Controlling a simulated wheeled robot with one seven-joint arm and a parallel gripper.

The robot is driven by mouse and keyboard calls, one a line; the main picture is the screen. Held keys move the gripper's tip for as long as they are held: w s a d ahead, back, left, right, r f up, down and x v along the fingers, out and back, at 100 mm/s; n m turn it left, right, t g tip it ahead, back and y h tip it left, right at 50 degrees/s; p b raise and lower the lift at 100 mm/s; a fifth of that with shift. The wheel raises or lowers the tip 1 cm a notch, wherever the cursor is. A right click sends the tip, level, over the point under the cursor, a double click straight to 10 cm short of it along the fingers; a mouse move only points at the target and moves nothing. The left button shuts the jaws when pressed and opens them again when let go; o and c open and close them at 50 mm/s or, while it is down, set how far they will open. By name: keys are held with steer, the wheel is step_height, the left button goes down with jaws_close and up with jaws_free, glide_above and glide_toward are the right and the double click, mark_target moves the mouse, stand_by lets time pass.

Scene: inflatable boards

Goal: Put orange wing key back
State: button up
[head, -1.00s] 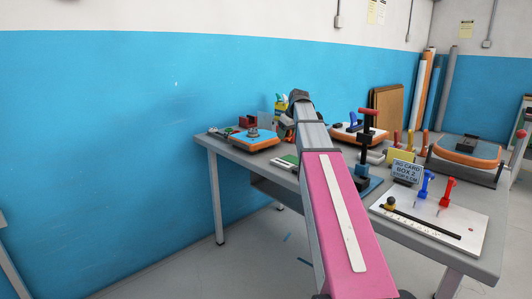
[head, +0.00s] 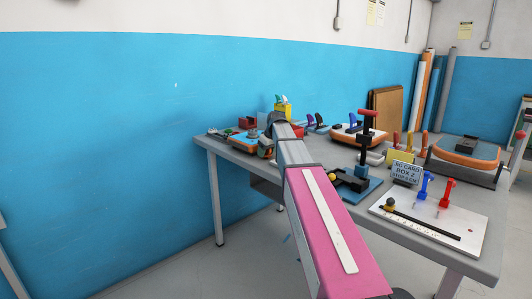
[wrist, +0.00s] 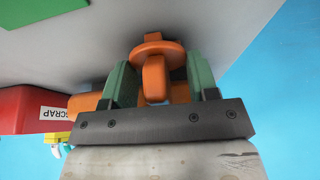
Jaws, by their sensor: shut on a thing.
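In the wrist view, my gripper (wrist: 160,82) has its two green fingers closed around the orange wing key (wrist: 157,50). The key's round flange and short end stick out past the fingertips, and its lower part sits between them. In the head view, my gripper (head: 266,150) is over the far left part of the workbench, beside the orange and blue board (head: 240,140). The key itself is too small to make out there. I cannot tell whether the key touches anything.
The red SCRAP box (wrist: 30,108) is at the left in the wrist view. A yellow holder (head: 284,110), purple and blue upright pieces (head: 315,119) and a pump with a red handle (head: 367,130) stand on the grey workbench (head: 330,150). The blue wall is close behind.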

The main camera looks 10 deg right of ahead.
steer(key=shift+f, duration=0.15)
steer(key=o, duration=1.1)
steer(key=v, duration=1.2)
